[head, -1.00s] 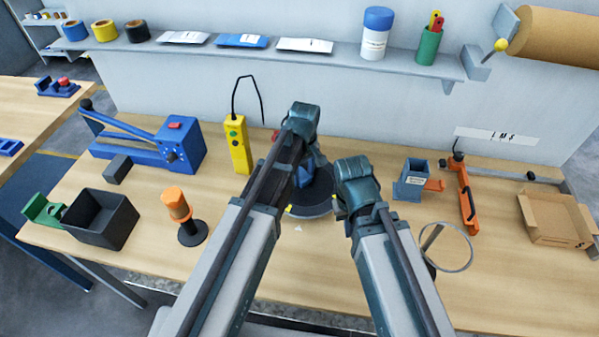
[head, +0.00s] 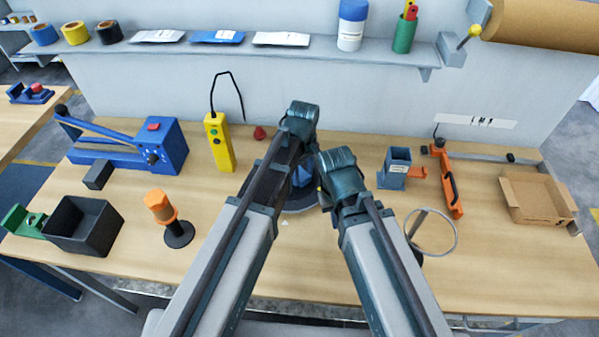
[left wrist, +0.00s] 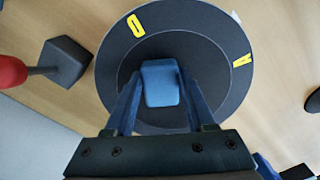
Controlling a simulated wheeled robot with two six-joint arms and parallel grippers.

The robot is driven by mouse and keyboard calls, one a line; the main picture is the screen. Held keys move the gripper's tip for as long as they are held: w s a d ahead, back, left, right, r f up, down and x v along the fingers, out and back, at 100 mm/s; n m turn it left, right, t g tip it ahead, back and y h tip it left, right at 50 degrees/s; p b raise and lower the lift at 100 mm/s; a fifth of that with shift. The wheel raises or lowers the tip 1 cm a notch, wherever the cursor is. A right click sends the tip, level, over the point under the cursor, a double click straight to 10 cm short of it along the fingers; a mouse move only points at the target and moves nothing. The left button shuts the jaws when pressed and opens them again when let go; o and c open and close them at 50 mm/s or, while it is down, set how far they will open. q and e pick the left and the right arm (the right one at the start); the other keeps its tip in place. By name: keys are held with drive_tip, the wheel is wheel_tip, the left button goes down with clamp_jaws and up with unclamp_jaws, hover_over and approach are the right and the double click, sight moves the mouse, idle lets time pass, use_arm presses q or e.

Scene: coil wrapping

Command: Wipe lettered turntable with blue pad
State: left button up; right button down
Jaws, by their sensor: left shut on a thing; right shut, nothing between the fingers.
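The turntable (left wrist: 218,80) is a dark disc with yellow letters, two of which show in the left wrist view. In the head view the turntable (head: 297,205) is mostly behind my arms. My left gripper (left wrist: 162,88) is shut on the blue pad (left wrist: 160,70), over the disc; I cannot tell whether the pad touches it. The pad (head: 303,175) also shows in the head view between my wrists. My right gripper (head: 326,196) is shut and empty, close beside the left one at the disc's right side; its fingers are mostly hidden.
A yellow control box (head: 219,143) and a small red item (head: 259,132) stand behind and left. An orange-topped tool (head: 168,215) and black bin (head: 82,226) are at left. A blue-grey block (head: 395,170), orange tool (head: 447,180), ring (head: 433,232) and open carton (head: 538,198) are at right.

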use_arm(q)
drive_tip(key=shift+s+d+f, duration=0.1)
drive_tip(key=shift+s+d, duration=0.15)
drive_tip(key=shift+d, duration=0.35)
drive_tip(key=shift+s+d, duration=0.25)
drive_tip(key=shift+d, duration=0.3)
use_arm(e)
drive_tip(key=shift+a+f, duration=0.1)
use_arm(q)
drive_tip(key=shift+d, duration=0.1)
drive_tip(key=shift+w+a, duration=0.35)
drive_tip(key=shift+a, duration=0.55)
drive_tip(key=shift+w+a, duration=0.3)
drive_tip(key=shift+a, duration=0.6)
use_arm(e)
drive_tip(key=shift+s+d, duration=0.1)
drive_tip(key=shift+d, duration=0.1)
use_arm(q)
drive_tip(key=shift+a, duration=0.15)
drive_tip(key=shift+w+a, duration=0.35)
drive_tip(key=shift+a, duration=0.5)
drive_tip(key=shift+w+a, duration=0.35)
drive_tip(key=shift+a, duration=0.45)
use_arm(e)
drive_tip(key=shift+a, duration=0.15)
use_arm(q)
drive_tip(key=shift+a, duration=0.1)
